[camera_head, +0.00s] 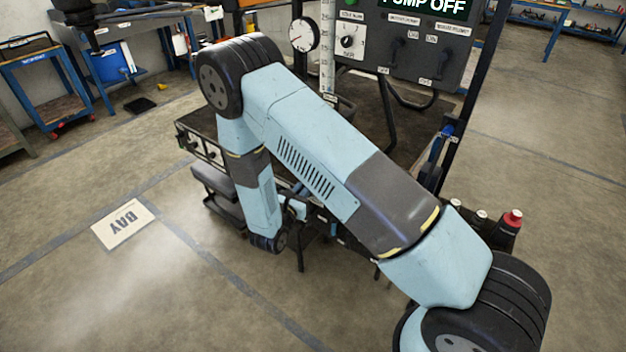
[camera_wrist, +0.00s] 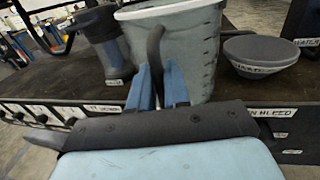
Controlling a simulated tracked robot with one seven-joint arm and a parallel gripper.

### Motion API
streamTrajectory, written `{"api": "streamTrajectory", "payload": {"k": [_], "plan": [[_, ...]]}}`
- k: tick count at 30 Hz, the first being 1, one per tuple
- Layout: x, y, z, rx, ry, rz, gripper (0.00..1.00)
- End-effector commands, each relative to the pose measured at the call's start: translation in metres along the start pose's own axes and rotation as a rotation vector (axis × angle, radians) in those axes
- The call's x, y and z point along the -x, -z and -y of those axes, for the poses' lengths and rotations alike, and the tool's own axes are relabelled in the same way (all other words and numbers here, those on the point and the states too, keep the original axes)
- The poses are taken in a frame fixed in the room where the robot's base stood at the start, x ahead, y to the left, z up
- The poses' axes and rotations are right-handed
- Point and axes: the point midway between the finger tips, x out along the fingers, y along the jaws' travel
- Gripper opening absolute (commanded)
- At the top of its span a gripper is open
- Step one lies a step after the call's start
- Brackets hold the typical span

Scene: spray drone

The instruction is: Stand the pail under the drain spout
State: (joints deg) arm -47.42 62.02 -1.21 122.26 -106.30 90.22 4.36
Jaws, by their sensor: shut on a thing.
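In the wrist view, a pale grey pail (camera_wrist: 200,40) with dark graduation marks stands upright at the dark bench deck, just beyond my gripper. My gripper (camera_wrist: 162,78) has its two blue fingers close together on a dark, curved upright handle (camera_wrist: 155,45) at the pail's near side. Whether the pail's base touches the deck is hidden by the fingers and my wrist. In the head view my arm covers the place where the pail and fingers would show. I cannot make out the drain spout in either view.
Labels line the deck's front edge (camera_wrist: 60,112).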

Motion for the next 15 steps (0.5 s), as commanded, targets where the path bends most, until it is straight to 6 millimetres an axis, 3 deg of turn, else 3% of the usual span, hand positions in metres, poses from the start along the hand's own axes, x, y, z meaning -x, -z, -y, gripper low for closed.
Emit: {"api": "streamTrajectory", "payload": {"k": [3,11,15], "plan": [[-0.017,0.0,0.0,-0.001,0.001,0.0,0.0],[-0.033,0.0,0.001,-0.001,0.002,0.0,0.0],[-0.05,0.0,0.002,0.0,0.004,0.001,0.0]]}}
